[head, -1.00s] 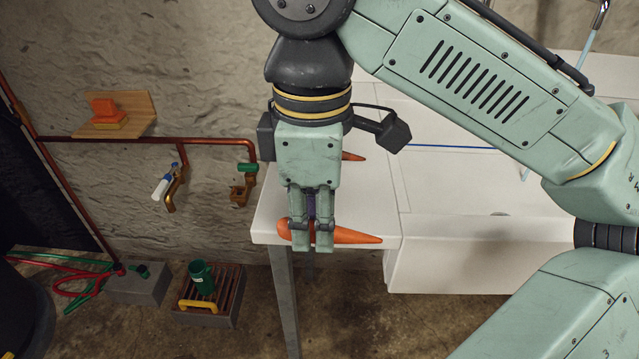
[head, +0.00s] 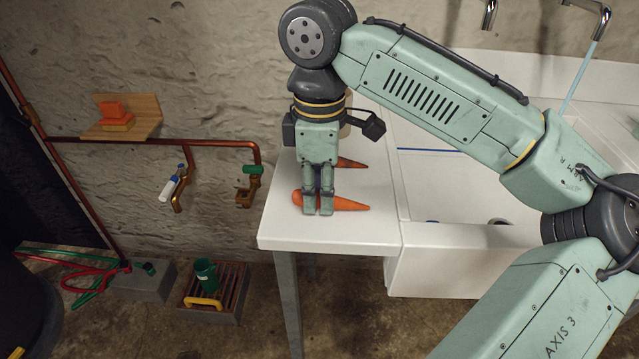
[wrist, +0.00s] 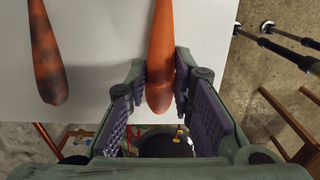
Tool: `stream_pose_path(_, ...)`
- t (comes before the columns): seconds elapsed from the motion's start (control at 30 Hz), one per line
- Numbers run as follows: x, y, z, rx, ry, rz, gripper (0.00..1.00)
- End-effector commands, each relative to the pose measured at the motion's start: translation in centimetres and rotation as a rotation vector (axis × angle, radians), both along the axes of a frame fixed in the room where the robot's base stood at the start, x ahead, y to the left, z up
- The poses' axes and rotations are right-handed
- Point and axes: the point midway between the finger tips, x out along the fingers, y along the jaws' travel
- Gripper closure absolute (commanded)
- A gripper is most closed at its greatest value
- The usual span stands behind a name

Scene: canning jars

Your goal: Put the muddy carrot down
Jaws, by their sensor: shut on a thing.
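My gripper (head: 318,208) points down over the white counter (head: 330,236), left of the sink. It is shut on an orange carrot (head: 346,204) near its thick end, with the tapered end pointing right. In the wrist view the held carrot (wrist: 161,40) lies between the finger pads and looks mostly clean orange. A second carrot (head: 350,163) lies on the counter behind the gripper, partly hidden by it. In the wrist view this second carrot (wrist: 47,55) shows dark muddy patches. I cannot tell whether the held carrot touches the counter.
The sink basin (head: 465,190) is to the right, with running water (head: 582,75) from a tap. A beige object (head: 345,127) stands partly hidden behind the gripper. The counter's front is bare. Copper pipes (head: 150,143) run along the wall at left.

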Motion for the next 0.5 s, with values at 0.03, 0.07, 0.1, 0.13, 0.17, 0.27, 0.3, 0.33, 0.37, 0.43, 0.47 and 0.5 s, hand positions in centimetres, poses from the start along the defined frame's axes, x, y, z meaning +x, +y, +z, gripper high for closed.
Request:
stream_pose_path(0.03, 0.01, 0.00, -0.06, 0.000, 0.000, 0.000, 0.94)
stream_pose_path(0.07, 0.00, 0.00, -0.06, 0.000, 0.000, 0.000, 0.94)
stream_pose_path(0.1, 0.00, 0.00, -0.06, 0.000, 0.000, 0.000, 0.94)
stream_pose_path(0.13, 0.00, 0.00, -0.06, 0.000, 0.000, 0.000, 0.94)
stream_pose_path(0.17, 0.00, 0.00, -0.09, 0.000, 0.000, 0.000, 0.94)
stream_pose_path(0.27, -0.01, 0.01, -0.40, 0.001, 0.000, 0.000, 0.94)
stream_pose_path(0.3, -0.01, 0.00, -0.52, 0.001, 0.000, 0.000, 0.94)
stream_pose_path(0.33, -0.01, 0.00, -0.61, 0.001, 0.000, 0.000, 0.94)
stream_pose_path(0.37, -0.02, 0.00, -0.69, 0.000, 0.000, 0.000, 0.94)
stream_pose_path(0.43, -0.01, -0.01, -0.59, -0.001, 0.000, -0.001, 0.73)
stream_pose_path(0.47, -0.01, -0.01, -0.59, -0.001, 0.000, -0.001, 0.71)
stream_pose_path(0.5, -0.01, -0.01, -0.59, -0.001, 0.000, -0.001, 0.69)
